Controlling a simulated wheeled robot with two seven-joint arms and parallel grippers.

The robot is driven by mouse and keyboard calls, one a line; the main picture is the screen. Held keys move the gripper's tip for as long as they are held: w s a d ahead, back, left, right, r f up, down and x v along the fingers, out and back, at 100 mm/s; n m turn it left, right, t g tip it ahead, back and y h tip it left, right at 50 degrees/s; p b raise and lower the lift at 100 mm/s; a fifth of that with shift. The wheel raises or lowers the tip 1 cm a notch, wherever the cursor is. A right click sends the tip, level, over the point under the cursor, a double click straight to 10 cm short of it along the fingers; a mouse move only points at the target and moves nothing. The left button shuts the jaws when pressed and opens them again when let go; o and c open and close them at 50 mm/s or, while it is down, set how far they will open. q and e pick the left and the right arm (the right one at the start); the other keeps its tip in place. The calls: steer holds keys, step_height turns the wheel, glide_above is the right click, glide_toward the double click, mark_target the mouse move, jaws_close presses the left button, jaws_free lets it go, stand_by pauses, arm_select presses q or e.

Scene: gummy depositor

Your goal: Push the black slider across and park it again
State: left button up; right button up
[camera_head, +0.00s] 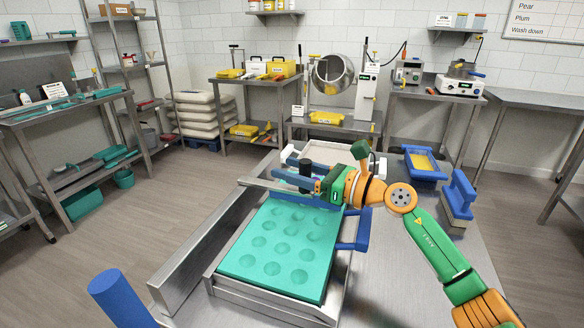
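The black slider (305,174) shows as an upright dark post at the far end of the teal mould tray. My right gripper (291,170) reaches in from the right, its blue fingers pointing left. The post stands at the fingers and seems to be between them. I cannot tell whether they press on it. A grey metal bar (272,187) runs across just below the fingers. The slider's lower part is hidden by the fingers and bar. My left gripper is not in view.
The teal mould tray (253,233) with round hollows lies in a metal frame. A blue handle (356,239) stands at its right. A blue tray with yellow contents (424,160) and a blue block-like tool (458,196) lie right. A blue cylinder (120,296) rises front left.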

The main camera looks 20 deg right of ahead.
jaws_close()
stand_by(1.2)
